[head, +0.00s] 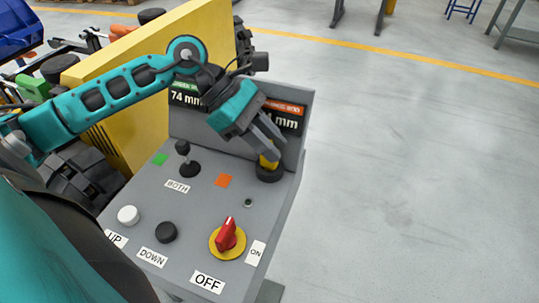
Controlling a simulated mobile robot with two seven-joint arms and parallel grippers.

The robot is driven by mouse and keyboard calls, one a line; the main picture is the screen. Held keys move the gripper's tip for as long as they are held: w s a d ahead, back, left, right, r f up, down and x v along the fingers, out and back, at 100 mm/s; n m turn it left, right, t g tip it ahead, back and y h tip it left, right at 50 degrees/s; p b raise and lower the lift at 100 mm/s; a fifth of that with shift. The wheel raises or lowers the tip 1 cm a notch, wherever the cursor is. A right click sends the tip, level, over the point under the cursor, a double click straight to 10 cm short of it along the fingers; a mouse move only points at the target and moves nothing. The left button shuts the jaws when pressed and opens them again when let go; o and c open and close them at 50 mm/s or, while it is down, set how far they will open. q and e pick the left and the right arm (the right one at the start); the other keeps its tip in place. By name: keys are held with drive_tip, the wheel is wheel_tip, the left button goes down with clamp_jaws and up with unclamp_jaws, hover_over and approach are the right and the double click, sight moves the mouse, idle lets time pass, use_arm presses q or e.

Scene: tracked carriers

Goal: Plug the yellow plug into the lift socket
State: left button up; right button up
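My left gripper (271,151) comes in over the grey control panel (205,205) from the left and points down. Its fingers are closed around the yellow plug (268,162). The plug is at the round black socket (269,174) on the panel's right side, its lower end at or in the socket opening. I cannot tell how deep it sits, and the fingers hide part of it. My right gripper is not in view.
A black joystick (184,155) stands upright left of the socket. Nearer are a red rotary switch (228,236) on a yellow disc, a white button (128,215) and a black button (166,232). A yellow wall (150,60) stands behind. The floor at right is clear.

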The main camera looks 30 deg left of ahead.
use_arm(q)
clamp_jaws()
wheel_tip(320, 180, up, 20)
drive_tip(key=p, duration=0.2)
idle(0.3)
drive_tip(key=shift+o, duration=1)
unclamp_jaws()
clamp_jaws()
drive_tip(key=shift+f, duration=0.1)
